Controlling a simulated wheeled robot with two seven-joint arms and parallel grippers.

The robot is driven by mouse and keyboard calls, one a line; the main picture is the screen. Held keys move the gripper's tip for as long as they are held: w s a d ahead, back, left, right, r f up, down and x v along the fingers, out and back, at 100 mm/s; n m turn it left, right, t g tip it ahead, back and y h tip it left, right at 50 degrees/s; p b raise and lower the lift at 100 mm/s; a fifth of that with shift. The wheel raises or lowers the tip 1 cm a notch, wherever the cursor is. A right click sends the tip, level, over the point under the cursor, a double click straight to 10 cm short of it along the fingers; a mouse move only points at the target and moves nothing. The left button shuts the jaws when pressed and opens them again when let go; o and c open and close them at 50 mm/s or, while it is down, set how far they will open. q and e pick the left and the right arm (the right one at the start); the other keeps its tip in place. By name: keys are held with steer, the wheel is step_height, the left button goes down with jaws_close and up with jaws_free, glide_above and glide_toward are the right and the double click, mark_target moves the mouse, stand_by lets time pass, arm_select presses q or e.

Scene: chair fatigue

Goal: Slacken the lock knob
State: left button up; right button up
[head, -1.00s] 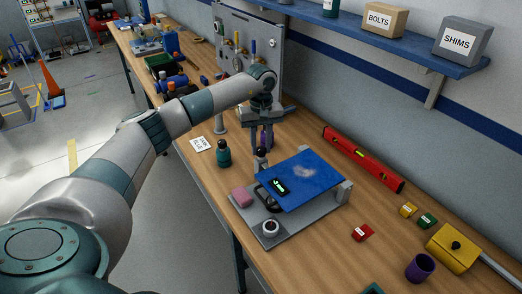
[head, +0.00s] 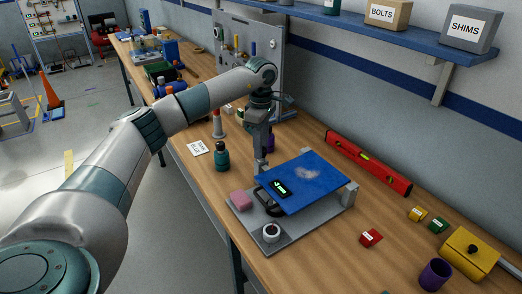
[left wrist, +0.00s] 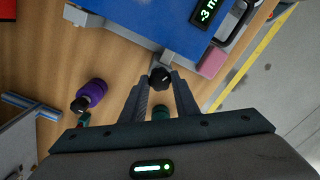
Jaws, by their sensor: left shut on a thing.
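The black lock knob (left wrist: 160,78) stands at the back corner of the grey fixture base (head: 292,238), beside the raised blue plate (head: 308,180). In the left wrist view the knob sits between my fingertips. My left gripper (head: 261,162) points down and is shut on the knob, which it mostly hides in the head view. My right gripper is not in view.
A purple bottle (left wrist: 92,92) is close to the gripper. A red level (head: 367,163) lies behind.

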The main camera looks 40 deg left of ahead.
arm_select(q)
steer(key=n+b, duration=0.2)
steer(key=n, duration=0.4)
steer(key=shift+n, duration=0.3)
steer(key=n+b, duration=0.1)
steer(key=n, duration=1)
steer(key=shift+r+n+b, duration=0.1)
steer(key=shift+n+b, duration=0.2)
steer(key=shift+b, duration=0.05)
steer(key=n, duration=0.3)
steer(key=shift+n, duration=0.6)
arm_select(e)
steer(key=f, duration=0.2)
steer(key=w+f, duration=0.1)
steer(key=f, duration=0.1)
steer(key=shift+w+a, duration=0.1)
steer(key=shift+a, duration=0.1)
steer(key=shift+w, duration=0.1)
arm_select(q)
steer(key=o, duration=1.1)
steer(key=shift+c, duration=0.2)
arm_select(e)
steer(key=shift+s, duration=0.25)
